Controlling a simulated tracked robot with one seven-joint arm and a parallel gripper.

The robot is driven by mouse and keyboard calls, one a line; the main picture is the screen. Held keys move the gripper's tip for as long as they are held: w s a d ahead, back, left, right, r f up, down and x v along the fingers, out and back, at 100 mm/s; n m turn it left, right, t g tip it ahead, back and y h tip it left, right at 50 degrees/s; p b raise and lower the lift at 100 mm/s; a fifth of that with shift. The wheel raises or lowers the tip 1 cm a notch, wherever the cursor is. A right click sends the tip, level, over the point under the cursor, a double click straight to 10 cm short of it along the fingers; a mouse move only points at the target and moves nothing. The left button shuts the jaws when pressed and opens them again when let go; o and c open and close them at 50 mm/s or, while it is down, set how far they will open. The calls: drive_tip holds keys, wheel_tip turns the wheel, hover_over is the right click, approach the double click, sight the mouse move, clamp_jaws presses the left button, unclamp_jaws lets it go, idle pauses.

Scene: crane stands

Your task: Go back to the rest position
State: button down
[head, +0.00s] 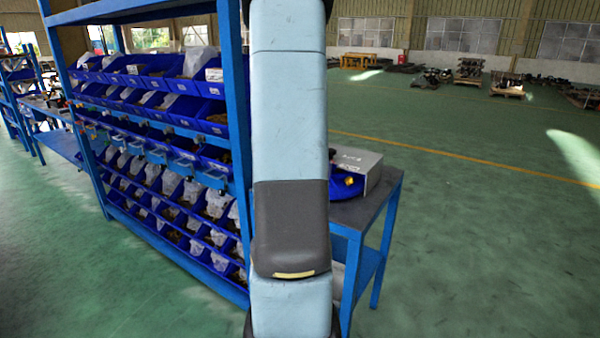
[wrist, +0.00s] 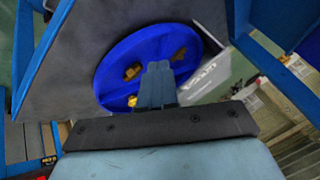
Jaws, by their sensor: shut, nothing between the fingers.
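My gripper (wrist: 157,86) shows in the wrist view, shut and empty, with its fingers together. In that view it appears in front of a round blue tray (wrist: 112,75) that holds a few yellow-brass pieces. I cannot tell how far above the tray the fingertips are. In the head view my arm stands upright across the middle and the gripper is hidden. Part of the blue tray (head: 343,187) shows just right of my arm, on a small blue-framed table (head: 385,190).
A grey box (head: 358,165) stands on the table beside the tray; it also shows in the wrist view (wrist: 207,78). A blue rack (head: 238,120) with rows of blue bins (head: 165,80) stands close on the left. The green floor (head: 480,230) on the right is open.

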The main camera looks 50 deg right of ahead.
drive_tip(key=shift+a+r, duration=0.25)
drive_tip(key=shift+r, duration=0.1)
